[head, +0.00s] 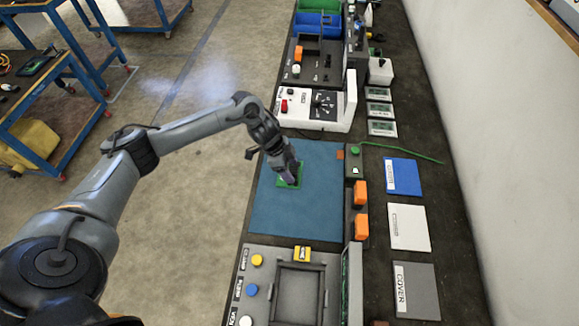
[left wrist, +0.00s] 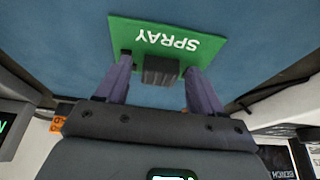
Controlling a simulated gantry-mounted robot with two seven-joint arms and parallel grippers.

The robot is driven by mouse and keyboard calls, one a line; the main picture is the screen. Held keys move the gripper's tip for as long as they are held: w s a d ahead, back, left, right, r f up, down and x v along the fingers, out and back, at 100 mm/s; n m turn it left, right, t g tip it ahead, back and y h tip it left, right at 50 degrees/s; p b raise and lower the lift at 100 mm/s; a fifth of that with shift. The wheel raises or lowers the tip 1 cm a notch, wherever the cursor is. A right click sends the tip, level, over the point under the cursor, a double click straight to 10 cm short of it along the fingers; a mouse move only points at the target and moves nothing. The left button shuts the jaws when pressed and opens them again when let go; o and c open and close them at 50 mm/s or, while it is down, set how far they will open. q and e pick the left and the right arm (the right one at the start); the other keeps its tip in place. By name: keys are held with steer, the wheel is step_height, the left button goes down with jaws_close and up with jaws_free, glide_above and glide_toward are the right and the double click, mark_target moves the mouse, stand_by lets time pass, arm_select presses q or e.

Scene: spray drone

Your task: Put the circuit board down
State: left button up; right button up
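The circuit board is a green plate (head: 284,184) on the blue mat (head: 300,218) in the head view. In the left wrist view the board (left wrist: 213,48) reads "SPRAY" and has a dark block (left wrist: 161,70) standing on it. My left gripper (head: 288,176) is over the board. In the left wrist view its two purple fingers (left wrist: 158,68) stand on either side of the block, with a gap showing on both sides. The board seems to lie flat on the mat. My right gripper is not in view.
A grey fixture with a recessed frame (head: 297,292) and coloured buttons stands in front of the mat. A white machine (head: 318,106) stands behind it. Orange blocks (head: 360,193) line its right edge. Labelled plates (head: 403,176) lie farther right. Most of the mat is clear.

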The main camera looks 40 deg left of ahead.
arm_select(q)
steer(key=shift+r, duration=0.1)
steer(key=shift+r, duration=0.2)
steer(key=p+v, duration=0.1)
steer(key=v, duration=1)
steer(key=shift+a+r, duration=0.25)
steer(key=shift+r, duration=0.05)
steer(key=shift+s, duration=0.1)
